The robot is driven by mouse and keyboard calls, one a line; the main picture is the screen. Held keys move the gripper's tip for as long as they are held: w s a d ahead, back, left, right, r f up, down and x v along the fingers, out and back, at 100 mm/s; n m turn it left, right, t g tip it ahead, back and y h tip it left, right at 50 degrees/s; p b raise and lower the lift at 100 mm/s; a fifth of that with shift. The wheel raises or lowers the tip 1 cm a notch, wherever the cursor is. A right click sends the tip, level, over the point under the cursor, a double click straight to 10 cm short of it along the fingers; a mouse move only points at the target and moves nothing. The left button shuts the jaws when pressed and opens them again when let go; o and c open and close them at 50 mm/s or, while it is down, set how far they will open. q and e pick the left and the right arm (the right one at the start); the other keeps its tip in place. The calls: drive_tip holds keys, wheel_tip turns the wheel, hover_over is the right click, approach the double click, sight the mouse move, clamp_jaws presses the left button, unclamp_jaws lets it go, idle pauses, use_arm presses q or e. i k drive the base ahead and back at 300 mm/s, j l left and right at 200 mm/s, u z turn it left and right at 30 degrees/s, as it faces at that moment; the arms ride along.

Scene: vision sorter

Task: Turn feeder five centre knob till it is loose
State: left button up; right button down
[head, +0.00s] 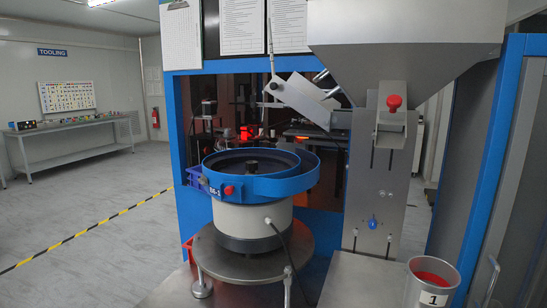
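A round bowl feeder with a blue rim (276,187) and a pale drum base (240,217) stands on a round metal table (225,262). A small dark centre knob (253,166) sticks up in the middle of the bowl. A red knob (228,190) sits on the front of the blue rim, beside a small label that I cannot read for certain. I cannot tell from the frame whether this is feeder five or how tight the centre knob is. Neither of my grippers is in view.
A metal hopper (405,45) stands right of the bowl on a grey column with a red knob (394,102). A bucket marked 1 (432,283) is at lower right. A cable hangs at the bowl's front. Open floor (80,220) lies left, crossed by yellow-black tape.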

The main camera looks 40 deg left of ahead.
sight(251, 166)
drive_tip(key=u, duration=1.25)
drive_tip(key=i+j+z, duration=0.15)
drive_tip(key=j, duration=0.3)
drive_tip(key=j+z, duration=0.15)
drive_tip(key=j, duration=0.25)
drive_tip(key=i+j+z, duration=0.1)
drive_tip(key=j, duration=0.35)
